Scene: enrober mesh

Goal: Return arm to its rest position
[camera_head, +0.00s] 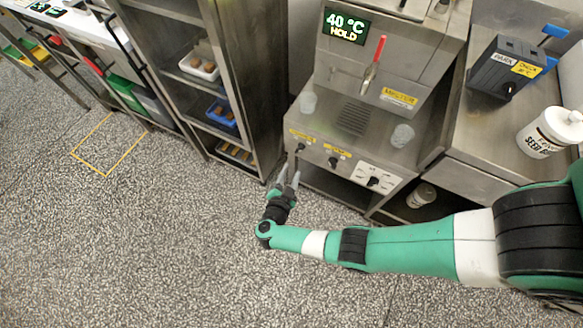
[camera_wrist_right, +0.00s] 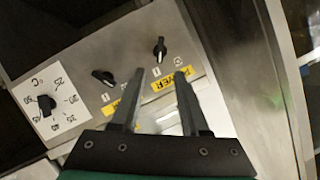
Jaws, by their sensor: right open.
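My right arm comes in from the right in the head view. Its gripper (camera_head: 289,176) is in front of the lower control panel of the steel machine (camera_head: 350,118). The gripper is open with nothing between its fingers. In the right wrist view the two fingers (camera_wrist_right: 158,88) stand apart, pointing toward a black knob (camera_wrist_right: 160,47) by a yellow label (camera_wrist_right: 172,81). The fingertips overlap the panel in the picture; I cannot tell whether they touch it. My left gripper is not in view.
The machine's display (camera_head: 347,26) reads 40 °C HOLD. A red-handled lever (camera_head: 373,66) is on its front. A steel rack (camera_head: 180,50) with trays stands at left. A white tub (camera_head: 548,133) is on the right counter. The speckled floor (camera_head: 150,240) is open at lower left.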

